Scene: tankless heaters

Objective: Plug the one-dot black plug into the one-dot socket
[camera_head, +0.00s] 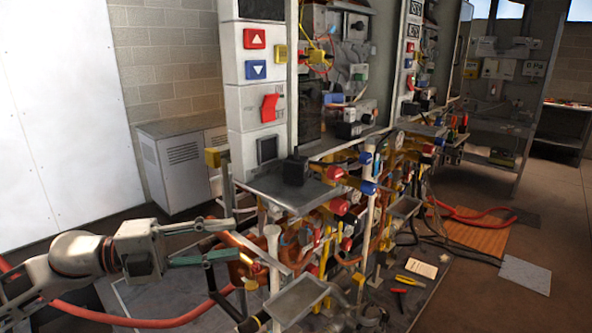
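A black block-shaped plug (295,171) stands on the grey ledge (262,187) at the foot of the near panel, with a thin dark lead rising from it. A dark square socket-like opening (267,148) is in the white panel just behind it, to its upper left. No dots can be made out on either, so I cannot tell which is the one-dot one. My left gripper (233,239) is open, its two fingers spread, below and to the left of the ledge and apart from the plug. Nothing shows between its fingers. My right gripper is out of view.
The white panel carries a red rocker switch (269,108) and arrow buttons. Pipes and valves crowd the space under the ledge, close to my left gripper. A grey tray (297,297) is at the lower middle. The floor at the right is fairly open, with a red hose.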

